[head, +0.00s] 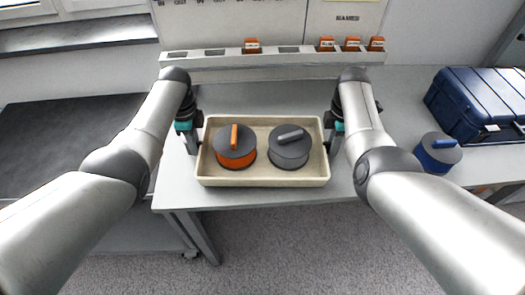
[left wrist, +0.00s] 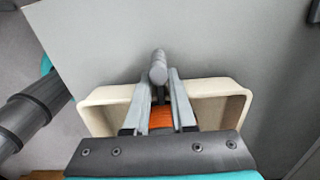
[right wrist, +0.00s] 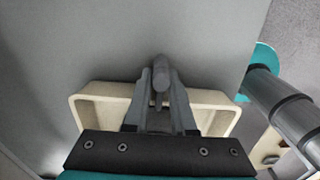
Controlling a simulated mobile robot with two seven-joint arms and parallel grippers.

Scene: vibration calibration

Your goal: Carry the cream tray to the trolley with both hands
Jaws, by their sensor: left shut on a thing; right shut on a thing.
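The cream tray (head: 262,183) is over the grey table in the head view, looking level; I cannot tell whether it touches the tabletop. Inside it are an orange round body with a dark lid and orange handle (head: 235,146), and a grey one with a dark lid and grey handle (head: 289,147). My left gripper (head: 195,146) is shut on the tray's left side, and my right gripper (head: 333,144) on its right side. The tray also shows in the left wrist view (left wrist: 232,90) and the right wrist view (right wrist: 90,105). A dark-topped trolley (head: 65,140) with a caster stands at the left.
The grey table (head: 395,100) has a rack (head: 220,60) with several orange-red pieces along its back. A blue case (head: 480,100) and a blue round body with a dark lid (head: 438,150) are at the right. The trolley top looks clear where it shows.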

